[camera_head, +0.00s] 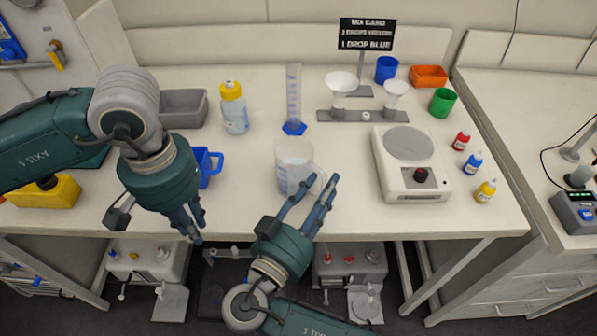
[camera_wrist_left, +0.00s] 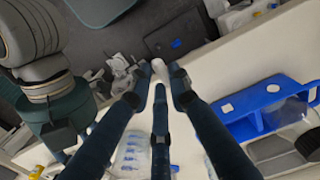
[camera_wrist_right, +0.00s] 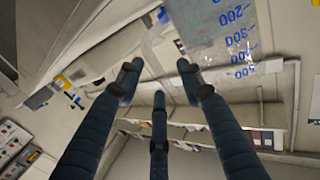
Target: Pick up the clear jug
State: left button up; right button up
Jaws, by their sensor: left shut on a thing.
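The clear jug (camera_head: 293,165) with blue volume marks stands upright near the front middle of the bench, its handle to the right. In the right wrist view its marked wall (camera_wrist_right: 225,30) is close, at the upper right. My right gripper (camera_head: 308,190) has its fingers spread beside the jug's front and handle side; nothing is held between them. It hides part of the jug's lower front. My left gripper (camera_head: 190,218) is at the bench's front edge, left of the jug. Its fingers are shut on a small white object (camera_wrist_left: 158,67), seen at the fingertips in the left wrist view.
A blue rack (camera_head: 208,167) is behind my left gripper. A yellow-capped bottle (camera_head: 234,112) and graduated cylinder (camera_head: 294,95) stand behind the jug. A white stirrer or scale (camera_head: 410,180) is to its right. Small dropper bottles (camera_head: 472,163) line the right. Bench between jug and device is clear.

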jog(key=shift+w+d, duration=0.1)
jog(key=shift+w, duration=0.05)
pick_arm(q)
jog(key=shift+s+a, duration=0.1)
pick_arm(e)
jog(key=c, duration=0.4)
grip_shut()
jog(key=shift+r, duration=0.1)
notch_tip(320, 180, up, 10)
pick_arm(q)
jog(key=shift+f, duration=0.25)
pick_arm(e)
jog(key=shift+f, duration=0.25)
